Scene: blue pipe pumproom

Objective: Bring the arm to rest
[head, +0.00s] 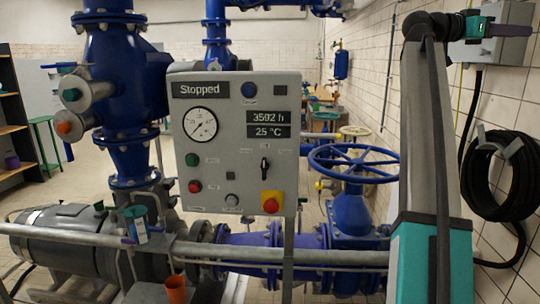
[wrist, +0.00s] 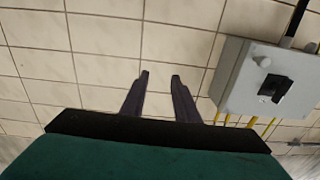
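My arm rises along the right side of the head view, with its grey and teal link upright and its wrist folded over at the top. My gripper (head: 508,30) is at the upper right, pointing right, and overlaps a grey wall box in the picture. In the wrist view, my gripper (wrist: 160,75) shows two dark fingers apart with nothing between them. Behind them is the white tiled wall (wrist: 90,45). The grey box with a black switch (wrist: 270,88) is to the right of the fingers; the distance to it cannot be told.
A grey control panel (head: 237,110) reading "Stopped" stands in the middle. Blue pipes and a blue valve wheel (head: 352,163) are beside and behind it. A grey rail (head: 340,257) crosses in front. A black hose coil (head: 475,185) hangs on the right wall. An orange cup (head: 176,290) is low at left-centre.

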